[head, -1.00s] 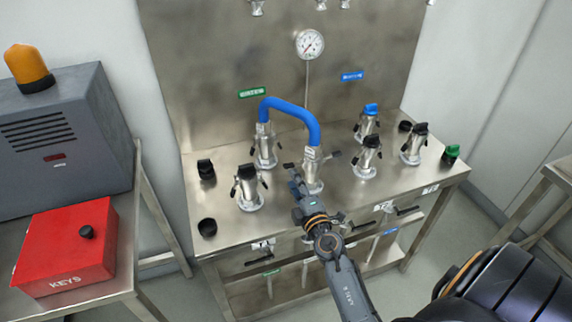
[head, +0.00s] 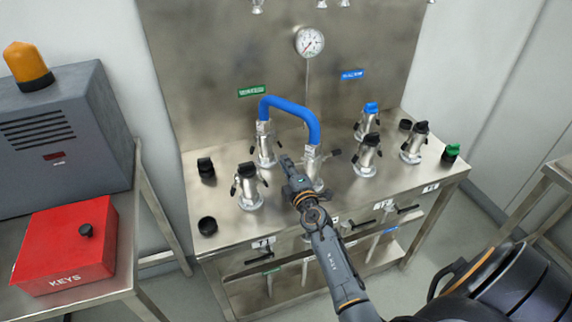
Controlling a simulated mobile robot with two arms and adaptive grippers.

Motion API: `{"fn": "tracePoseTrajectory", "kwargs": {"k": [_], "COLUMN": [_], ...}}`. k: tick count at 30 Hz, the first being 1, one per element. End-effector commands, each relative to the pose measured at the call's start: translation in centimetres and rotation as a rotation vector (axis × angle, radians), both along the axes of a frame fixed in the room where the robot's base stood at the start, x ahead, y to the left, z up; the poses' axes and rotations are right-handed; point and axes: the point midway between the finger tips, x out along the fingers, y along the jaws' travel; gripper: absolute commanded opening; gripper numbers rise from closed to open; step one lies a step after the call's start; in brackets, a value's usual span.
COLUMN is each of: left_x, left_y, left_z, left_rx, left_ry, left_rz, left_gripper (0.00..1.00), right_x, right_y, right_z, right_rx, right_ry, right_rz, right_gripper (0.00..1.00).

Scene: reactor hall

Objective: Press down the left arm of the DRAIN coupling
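A blue hose (head: 290,106) links a silver coupling at the back left (head: 264,145) with a silver coupling in the front middle (head: 312,161). I cannot read which one is marked DRAIN. The front middle coupling has a dark side arm (head: 333,155) sticking out to the right; its left side is hidden behind my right gripper. My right gripper (head: 284,162) appears shut and empty, a narrow tip just left of this coupling, between the two hose ends. Whether it touches a coupling arm cannot be told. My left gripper is not in view.
A black-capped coupling (head: 248,188) stands at the front left of the steel bench (head: 231,227). More capped couplings (head: 366,156) stand on the right. A gauge (head: 309,42) hangs on the back panel. A red key box (head: 65,250) is at the left.

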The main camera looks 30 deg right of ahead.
Motion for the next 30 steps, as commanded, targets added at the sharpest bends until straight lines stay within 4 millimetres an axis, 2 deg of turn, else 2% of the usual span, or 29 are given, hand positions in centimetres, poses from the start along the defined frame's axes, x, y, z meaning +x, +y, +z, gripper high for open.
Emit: {"fn": "tracePoseTrajectory", "kwargs": {"k": [14, 30], "left_x": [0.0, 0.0], "left_y": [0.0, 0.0], "left_z": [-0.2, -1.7], "left_rx": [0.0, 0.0], "left_ry": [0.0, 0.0], "left_rz": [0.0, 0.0], "left_gripper": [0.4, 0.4], "right_x": [0.0, -0.2], "right_y": [0.0, -0.6], "right_z": [-0.5, -3.1], "right_rx": [-0.065, -0.505], "right_ry": [0.018, 0.124], "right_rz": [0.001, 0.002], "right_gripper": [0.0, 0.0]}}
